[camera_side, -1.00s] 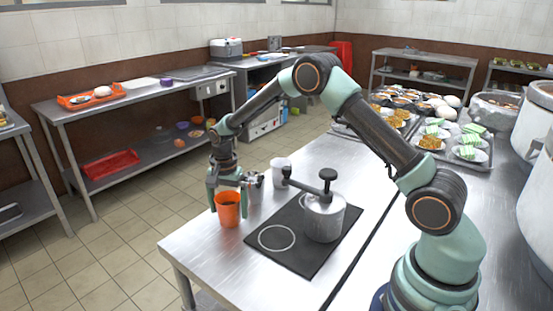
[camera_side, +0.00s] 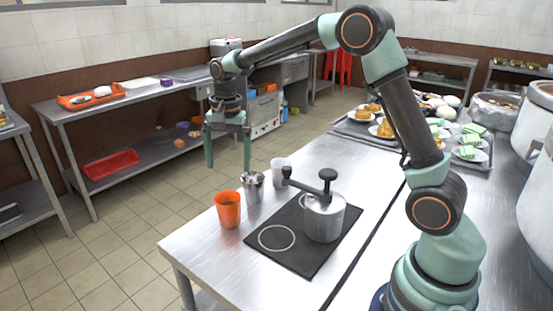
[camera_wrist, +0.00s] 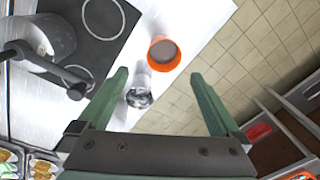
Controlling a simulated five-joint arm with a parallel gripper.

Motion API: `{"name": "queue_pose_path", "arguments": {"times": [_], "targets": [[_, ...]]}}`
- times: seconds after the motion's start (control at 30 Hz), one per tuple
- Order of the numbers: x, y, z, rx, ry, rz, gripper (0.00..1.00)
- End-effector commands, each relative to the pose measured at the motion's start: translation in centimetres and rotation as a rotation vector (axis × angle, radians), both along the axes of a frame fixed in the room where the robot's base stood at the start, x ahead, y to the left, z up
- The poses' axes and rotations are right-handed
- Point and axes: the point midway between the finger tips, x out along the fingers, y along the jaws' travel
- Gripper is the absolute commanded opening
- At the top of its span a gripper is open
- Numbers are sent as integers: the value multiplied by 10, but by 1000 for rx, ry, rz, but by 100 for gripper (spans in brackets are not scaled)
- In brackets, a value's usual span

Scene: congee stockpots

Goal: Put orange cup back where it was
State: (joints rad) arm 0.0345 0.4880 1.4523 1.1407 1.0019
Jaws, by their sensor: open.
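The orange cup (camera_side: 229,209) stands upright on the steel table near its left edge, beside the black mat. It has dark contents. It also shows in the wrist view (camera_wrist: 164,54), near the top middle. My gripper (camera_side: 228,170) is open and empty, raised above and behind the cup, with its fingers pointing down. In the wrist view my gripper's fingers (camera_wrist: 165,82) are spread wide, and the cup is beyond the fingertips, apart from them.
A metal cup (camera_side: 253,188) and a white cup (camera_side: 281,171) stand behind the orange cup. A silver pot (camera_side: 324,216) with a handle sits on the black mat (camera_side: 287,257), right of a white ring. Trays of food (camera_side: 365,124) fill the table's back.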

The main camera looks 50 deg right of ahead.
Motion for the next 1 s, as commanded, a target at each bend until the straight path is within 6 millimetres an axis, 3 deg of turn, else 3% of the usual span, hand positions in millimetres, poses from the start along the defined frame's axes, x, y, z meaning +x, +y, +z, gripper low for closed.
{"name": "queue_pose_path", "arguments": {"times": [0.03, 0.2, 0.4, 0.7, 0.83, 1.0], "targets": [[-10, 2, 17, -5, -31, 55, 100], [-48, 6, 53, -33, -114, 260, 100], [-98, 10, 79, -86, -210, 494, 100], [-169, 15, 83, -204, -336, 829, 100], [-188, 16, 76, -249, -370, 931, 100], [-199, 17, 71, -281, -390, 998, 100]]}}
